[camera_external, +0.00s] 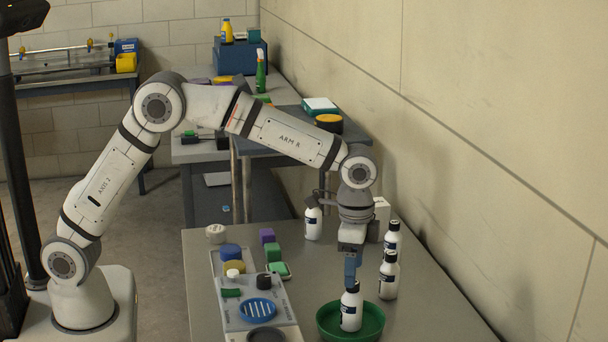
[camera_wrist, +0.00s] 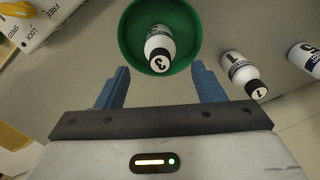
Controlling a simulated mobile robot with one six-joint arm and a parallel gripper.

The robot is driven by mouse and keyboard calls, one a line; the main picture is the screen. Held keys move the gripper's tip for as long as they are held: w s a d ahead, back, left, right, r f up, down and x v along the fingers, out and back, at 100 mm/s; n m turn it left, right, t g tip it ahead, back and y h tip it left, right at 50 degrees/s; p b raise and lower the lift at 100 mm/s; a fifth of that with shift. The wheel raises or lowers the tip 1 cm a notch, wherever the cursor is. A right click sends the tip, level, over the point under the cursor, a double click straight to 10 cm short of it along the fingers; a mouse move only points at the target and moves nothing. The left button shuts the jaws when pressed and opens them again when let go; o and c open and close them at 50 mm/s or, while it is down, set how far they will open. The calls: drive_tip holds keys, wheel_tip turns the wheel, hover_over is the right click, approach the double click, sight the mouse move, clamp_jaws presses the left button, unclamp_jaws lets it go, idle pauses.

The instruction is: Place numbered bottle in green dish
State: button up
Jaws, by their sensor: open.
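A white bottle with a black cap marked 3 (camera_wrist: 160,47) stands in the green dish (camera_wrist: 128,40). In the external view the bottle (camera_external: 351,310) stands inside the dish (camera_external: 376,330) near the table's front. My gripper (camera_external: 352,280) is just above the bottle in that view. In the wrist view my gripper's blue fingers (camera_wrist: 160,88) are spread wide with nothing between them, and the bottle shows beyond them. Another bottle marked 1 (camera_wrist: 240,74) stands right of the dish; it also shows in the external view (camera_external: 389,277).
More white bottles stand at the right (camera_external: 393,238) and at the back (camera_external: 313,223). A grey panel tray (camera_external: 228,310) with coloured blocks, lids and a blue slotted dish (camera_external: 258,310) lies to the left. The wall runs along the table's right side.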

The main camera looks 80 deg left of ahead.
wheel_tip(320, 180, up, 5)
drive_tip(key=shift+f, duration=0.1)
drive_tip(key=s+a+r+n, duration=0.1)
drive_tip(key=s+a+r, duration=0.4)
drive_tip(key=s, duration=0.3)
drive_tip(key=s+a+f+n+t, duration=0.1)
drive_tip(key=s+a, duration=0.3)
drive_tip(key=s, duration=0.8)
drive_tip(key=s+a+f+n+t, duration=0.2)
drive_tip(key=s+a, duration=0.3)
drive_tip(key=s, duration=0.8)
drive_tip(key=shift+s+f+n, duration=0.2)
drive_tip(key=shift+f+n, duration=0.2)
drive_tip(key=shift+n, duration=0.3)
